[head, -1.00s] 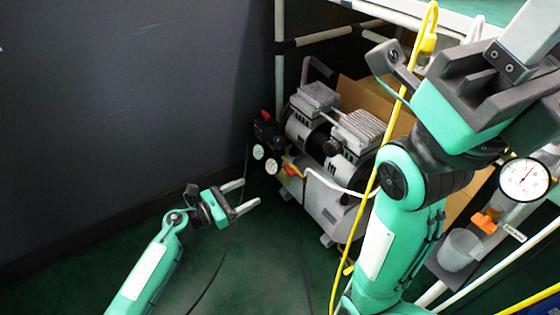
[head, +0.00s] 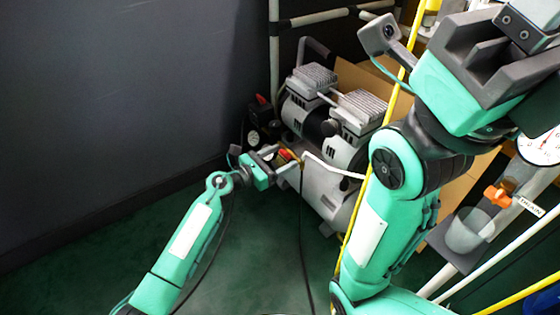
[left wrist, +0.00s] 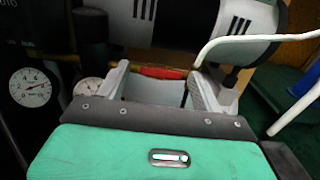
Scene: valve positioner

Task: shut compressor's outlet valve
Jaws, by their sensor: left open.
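The compressor (head: 335,120) stands on the floor by the dark wall. Its outlet valve has a red lever (head: 286,155) on a brass-coloured fitting, low at its front. In the left wrist view the red lever (left wrist: 162,72) lies across the gap between the fingertips. My left gripper (head: 288,162) is open right at the valve, its fingers pointing towards it, with nothing clearly held. I cannot tell whether the fingers touch the lever.
Two gauges sit left of the valve; one gauge (left wrist: 32,88) is clear in the left wrist view. A white pipe (head: 330,168) leaves the valve to the right. A yellow hose (head: 360,205) hangs in front of the compressor.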

